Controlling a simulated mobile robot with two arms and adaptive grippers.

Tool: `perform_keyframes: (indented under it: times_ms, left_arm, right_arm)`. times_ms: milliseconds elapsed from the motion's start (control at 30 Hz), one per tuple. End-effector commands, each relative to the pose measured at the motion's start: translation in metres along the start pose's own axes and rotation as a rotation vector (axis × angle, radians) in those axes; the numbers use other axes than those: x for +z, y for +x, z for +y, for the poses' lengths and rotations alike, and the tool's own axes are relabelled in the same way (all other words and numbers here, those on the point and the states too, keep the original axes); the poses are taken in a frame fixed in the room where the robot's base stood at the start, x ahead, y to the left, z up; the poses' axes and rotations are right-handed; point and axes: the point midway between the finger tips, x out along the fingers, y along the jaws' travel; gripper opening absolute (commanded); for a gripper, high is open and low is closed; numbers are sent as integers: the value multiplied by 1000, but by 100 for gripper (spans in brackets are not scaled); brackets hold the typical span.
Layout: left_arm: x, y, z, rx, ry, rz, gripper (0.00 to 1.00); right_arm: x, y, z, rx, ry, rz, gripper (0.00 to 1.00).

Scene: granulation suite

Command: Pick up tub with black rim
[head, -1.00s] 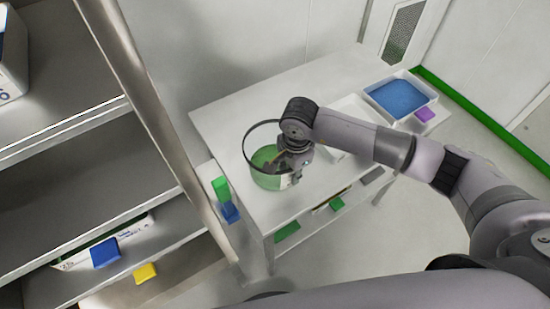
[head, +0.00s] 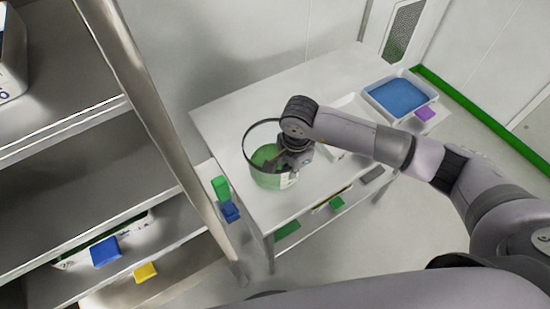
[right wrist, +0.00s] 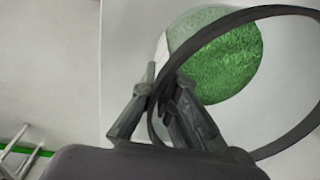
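The tub with the black rim (head: 268,180) is see-through with green contents. It is at the left part of the white table in the head view. In the right wrist view its black rim (right wrist: 296,143) loops across the right side, with the green contents (right wrist: 222,62) below. My right gripper (head: 286,163) is at the right side of the tub. In the right wrist view its two fingers (right wrist: 165,90) are close together on either side of the rim and appear shut on it. The head view hides the fingertips. My left gripper is not in view.
The white table (head: 222,112) also carries a white tray (head: 342,142) partly behind my arm. A white tub with blue contents (head: 400,97) stands at the far right, with a purple block (head: 425,114) by it. A metal shelf rack (head: 150,110) stands close on the left.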

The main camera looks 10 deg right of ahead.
Motion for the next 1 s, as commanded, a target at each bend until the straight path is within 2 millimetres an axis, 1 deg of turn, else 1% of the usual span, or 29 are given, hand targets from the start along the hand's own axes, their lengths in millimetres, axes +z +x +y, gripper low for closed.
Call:
perform_keyframes:
  times_ms: [533, 667, 767, 867, 967, 1000]
  left_arm:
    - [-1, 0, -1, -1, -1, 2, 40]
    - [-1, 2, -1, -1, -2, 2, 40]
    - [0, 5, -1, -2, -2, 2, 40]
    - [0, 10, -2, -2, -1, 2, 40]
    - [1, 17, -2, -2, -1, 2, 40]
    - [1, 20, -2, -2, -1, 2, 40]
  right_arm:
    - [0, -2, -1, -3, 0, 0, 0]
    - [0, -7, -2, -4, 0, 0, 0]
    - [0, -16, -3, -6, 1, 0, 0]
    - [-1, -32, -3, -8, -1, 2, 0]
    - [0, -56, -5, -11, -2, 1, 0]
    - [-1, -67, -6, -11, -1, 1, 0]
